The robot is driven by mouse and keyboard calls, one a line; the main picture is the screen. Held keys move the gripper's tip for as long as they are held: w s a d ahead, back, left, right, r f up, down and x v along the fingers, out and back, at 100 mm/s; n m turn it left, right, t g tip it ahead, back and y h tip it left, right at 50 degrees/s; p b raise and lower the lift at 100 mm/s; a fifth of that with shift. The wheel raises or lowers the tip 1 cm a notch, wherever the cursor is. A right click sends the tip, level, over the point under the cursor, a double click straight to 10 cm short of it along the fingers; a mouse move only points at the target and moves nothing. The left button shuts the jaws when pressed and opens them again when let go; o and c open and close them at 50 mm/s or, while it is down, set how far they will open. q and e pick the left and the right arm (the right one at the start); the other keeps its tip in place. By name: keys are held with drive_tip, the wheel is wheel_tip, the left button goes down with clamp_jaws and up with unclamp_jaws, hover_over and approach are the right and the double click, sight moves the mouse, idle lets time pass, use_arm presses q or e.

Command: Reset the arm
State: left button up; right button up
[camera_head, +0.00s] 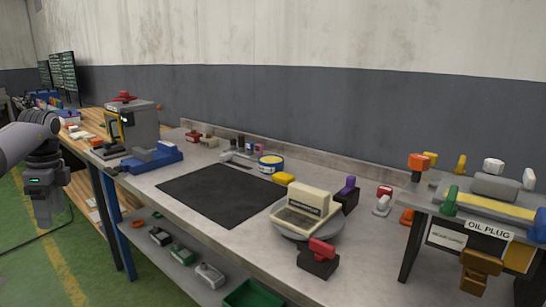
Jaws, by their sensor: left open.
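My left arm (22,142) comes in from the left edge and bends down at the wrist. My left gripper (48,222) hangs pointing down over the green floor, left of the workbench. It is open and I see nothing held in it. It is apart from the bench and everything on it. A cream box-shaped unit (307,204) sits on a round grey turntable (313,231) on the bench. My right gripper is not in view.
The workbench (375,262) holds a black mat (222,193), a blue tool (152,158), a grey machine (141,126), and a yellow-blue tin (271,164). A stand labelled OIL PLUG (489,230) is at the right. Bins sit on the lower shelf (170,253). The floor (50,270) at left is clear.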

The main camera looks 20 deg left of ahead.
use_arm(q)
drive_tip(key=w+d+f+m+t+h, duration=0.2)
drive_tip(key=w+d+f+m+h, duration=0.15)
drive_tip(key=d+f, duration=0.65)
drive_tip(key=w+d+f+m+t+h, duration=0.25)
drive_tip(key=w+d+f+m, duration=0.2)
drive_tip(key=d+f, duration=0.55)
drive_tip(key=s+d+f+t+h, duration=0.2)
drive_tip(key=d, duration=0.3)
drive_tip(key=s+d+f+t+h, duration=0.1)
drive_tip(key=d+f+t+h, duration=0.15)
drive_tip(key=d, duration=0.35)
drive_tip(key=s+a+f+n+y, duration=0.2)
drive_tip(key=s+f+n+y, duration=0.2)
drive_tip(key=s, duration=0.6)
drive_tip(key=s+a+f+n+y, duration=0.3)
drive_tip(key=s+n+y, duration=0.1)
drive_tip(key=s, duration=0.7)
drive_tip(key=d+f+n+t, duration=0.25)
drive_tip(key=d+n, duration=0.55)
drive_tip(key=d, duration=0.8)
drive_tip(key=shift+n+h, duration=0.4)
drive_tip(key=shift+h, duration=0.05)
drive_tip(key=r+p, duration=0.3)
drive_tip(key=d+r+p, duration=0.1)
drive_tip(key=shift+s+r+p, duration=0.3)
drive_tip(key=shift+s+p, duration=0.05)
drive_tip(key=shift+p, duration=0.05)
